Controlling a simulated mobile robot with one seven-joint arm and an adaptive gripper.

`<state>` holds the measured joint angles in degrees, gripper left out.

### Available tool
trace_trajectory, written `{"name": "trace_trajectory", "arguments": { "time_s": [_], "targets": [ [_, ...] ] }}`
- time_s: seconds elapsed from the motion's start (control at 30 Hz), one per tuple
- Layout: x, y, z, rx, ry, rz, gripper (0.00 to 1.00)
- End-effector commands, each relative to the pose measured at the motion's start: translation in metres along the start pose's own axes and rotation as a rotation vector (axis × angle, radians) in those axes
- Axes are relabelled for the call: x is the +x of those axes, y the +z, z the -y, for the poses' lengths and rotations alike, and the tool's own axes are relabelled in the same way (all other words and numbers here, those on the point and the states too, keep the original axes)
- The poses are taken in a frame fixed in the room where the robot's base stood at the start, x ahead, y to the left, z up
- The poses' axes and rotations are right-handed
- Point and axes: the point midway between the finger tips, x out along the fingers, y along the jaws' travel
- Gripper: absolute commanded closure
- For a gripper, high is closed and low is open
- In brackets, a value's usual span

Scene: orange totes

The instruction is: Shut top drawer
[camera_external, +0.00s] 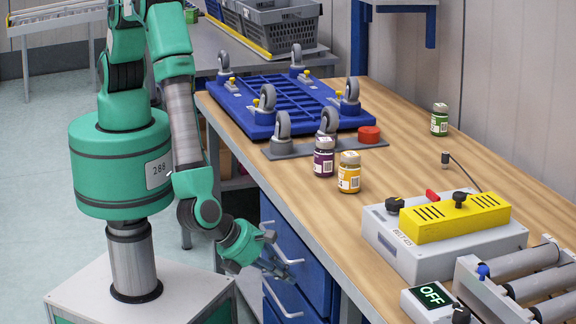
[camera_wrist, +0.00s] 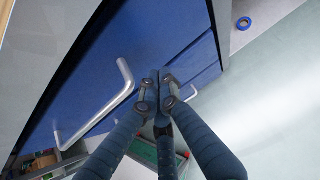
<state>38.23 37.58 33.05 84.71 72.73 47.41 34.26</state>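The blue drawer unit (camera_external: 316,262) stands under the wooden workbench, with its upper drawer front behind and above my gripper. In the wrist view a blue drawer front (camera_wrist: 75,85) carries a silver bar handle (camera_wrist: 115,101). My gripper (camera_external: 277,254) is beside the drawer fronts, in front of the unit. My gripper partly hides the drawers, and how far the top drawer stands out is unclear.
The workbench (camera_external: 415,140) holds a blue wheeled dolly (camera_external: 290,103), a purple-labelled jar (camera_external: 324,160), a yellow-labelled jar (camera_external: 349,176) and a grey-and-yellow control box (camera_external: 445,235). The floor at left is clear.

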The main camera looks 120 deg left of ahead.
Motion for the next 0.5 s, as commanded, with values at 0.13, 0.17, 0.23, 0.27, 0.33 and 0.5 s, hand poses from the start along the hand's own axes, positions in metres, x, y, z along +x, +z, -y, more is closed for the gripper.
{"name": "trace_trajectory", "arguments": {
  "time_s": [0.13,0.17,0.23,0.27,0.33,0.5],
  "targets": [
    [-0.023,-0.010,0.001,0.000,-0.003,-0.001,1.00],
    [-0.028,-0.009,0.001,0.000,-0.004,-0.001,1.00],
    [-0.041,-0.009,0.000,0.000,-0.002,-0.002,1.00],
    [-0.047,-0.010,0.001,0.001,-0.002,-0.002,1.00],
    [-0.060,-0.009,0.001,0.001,-0.003,-0.001,1.00],
    [-0.086,-0.010,0.001,0.001,-0.003,-0.002,1.00]
  ]
}}
